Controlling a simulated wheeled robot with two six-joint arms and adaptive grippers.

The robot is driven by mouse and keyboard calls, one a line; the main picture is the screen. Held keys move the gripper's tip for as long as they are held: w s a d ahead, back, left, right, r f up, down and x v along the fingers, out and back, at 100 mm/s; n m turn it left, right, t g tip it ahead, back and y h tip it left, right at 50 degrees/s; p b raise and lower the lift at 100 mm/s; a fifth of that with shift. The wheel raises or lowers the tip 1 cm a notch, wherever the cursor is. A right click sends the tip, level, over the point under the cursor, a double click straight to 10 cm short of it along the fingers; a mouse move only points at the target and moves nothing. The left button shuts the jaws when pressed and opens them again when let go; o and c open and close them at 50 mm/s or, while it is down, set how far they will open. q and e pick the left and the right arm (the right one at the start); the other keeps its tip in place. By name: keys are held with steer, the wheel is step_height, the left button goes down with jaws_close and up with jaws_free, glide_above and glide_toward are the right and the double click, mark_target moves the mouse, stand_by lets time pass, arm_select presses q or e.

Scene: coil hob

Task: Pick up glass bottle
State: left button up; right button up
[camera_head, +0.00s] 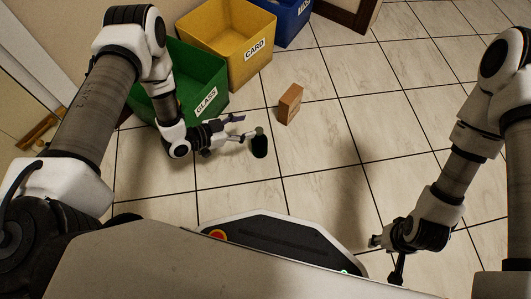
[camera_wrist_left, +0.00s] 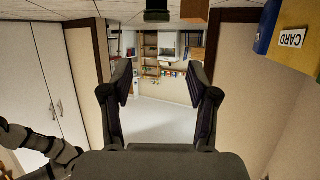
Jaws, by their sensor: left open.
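A small dark bottle (camera_head: 259,145) stands on the tiled floor in the head view, beside the green bin. My left gripper (camera_head: 240,129) is open and empty, with its fingertips just left of the bottle. In the left wrist view, the left gripper's fingers (camera_wrist_left: 161,88) are spread, with nothing between them. A dark shape at that view's top edge, partly cut off, may be the bottle. My right gripper (camera_head: 386,257) is low at the right, far from the bottle; its opening is unclear.
A green bin (camera_head: 208,101) labelled GLASS, a yellow bin (camera_head: 254,48) labelled CARD and a blue bin (camera_head: 293,27) stand at the back. A brown box (camera_head: 289,103) is on the floor behind the bottle. The floor to the right is clear.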

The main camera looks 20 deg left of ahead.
mark_target(258, 130)
arm_select(q)
steer(key=shift+y, duration=0.3)
steer(key=w+d+f+b, duration=0.1)
steer(key=f+b, duration=0.1)
steer(key=w+d+f+b, duration=0.1)
steer(key=f+b, duration=0.1)
steer(key=w+d+f+b, duration=0.1)
steer(key=f+b, duration=0.1)
steer(key=shift+d+f, duration=0.2)
steer(key=shift+d, duration=0.15)
steer(key=shift+w+d+r, duration=0.1)
steer(key=shift+w+d, duration=0.05)
steer(key=shift+r, duration=0.1)
jaws_close()
